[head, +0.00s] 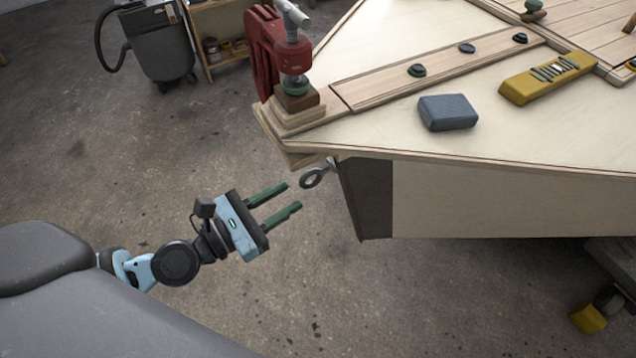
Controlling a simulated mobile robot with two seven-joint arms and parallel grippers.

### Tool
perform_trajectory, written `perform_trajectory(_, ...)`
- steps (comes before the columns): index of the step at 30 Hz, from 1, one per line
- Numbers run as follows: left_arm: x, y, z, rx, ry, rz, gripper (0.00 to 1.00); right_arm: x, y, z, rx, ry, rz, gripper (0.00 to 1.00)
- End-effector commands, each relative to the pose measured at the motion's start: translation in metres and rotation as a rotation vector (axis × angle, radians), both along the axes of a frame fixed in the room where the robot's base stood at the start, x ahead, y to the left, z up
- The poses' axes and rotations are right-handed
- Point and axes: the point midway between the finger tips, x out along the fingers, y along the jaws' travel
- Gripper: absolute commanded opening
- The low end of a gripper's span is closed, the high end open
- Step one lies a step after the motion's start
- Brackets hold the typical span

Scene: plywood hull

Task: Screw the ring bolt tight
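The ring bolt (313,178) is a grey metal ring on a short shank. It sticks out from the bow edge of the plywood hull (460,198), just below the deck. The ring hangs in free air to the left of the hull. My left gripper (292,196) points at the ring from the lower left. Its two green fingers are apart with nothing between them. The fingertips look a short way from the ring and do not appear to touch it. How far the bolt is screwed in cannot be told. My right gripper is not in view.
A red clamp (268,52) stands on the bow tip. A grey block (447,112) and a yellow tool (546,78) lie on the deck. A vacuum cleaner (160,40) and a wooden shelf (219,30) stand behind. The floor around my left gripper is clear.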

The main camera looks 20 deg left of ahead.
Motion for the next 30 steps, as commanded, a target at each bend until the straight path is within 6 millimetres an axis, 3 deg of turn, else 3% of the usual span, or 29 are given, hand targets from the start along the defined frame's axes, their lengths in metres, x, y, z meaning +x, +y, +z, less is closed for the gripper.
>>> perform_trajectory(8,0.012,-0.007,0.003,0.001,-0.004,0.001,0.31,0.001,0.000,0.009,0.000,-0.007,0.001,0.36)
perform_trajectory(21,0.060,-0.036,0.002,0.004,-0.005,0.000,0.31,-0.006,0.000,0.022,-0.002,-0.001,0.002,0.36)
perform_trajectory(30,0.066,-0.041,0.000,0.004,-0.002,-0.001,0.31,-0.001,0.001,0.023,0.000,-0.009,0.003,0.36)
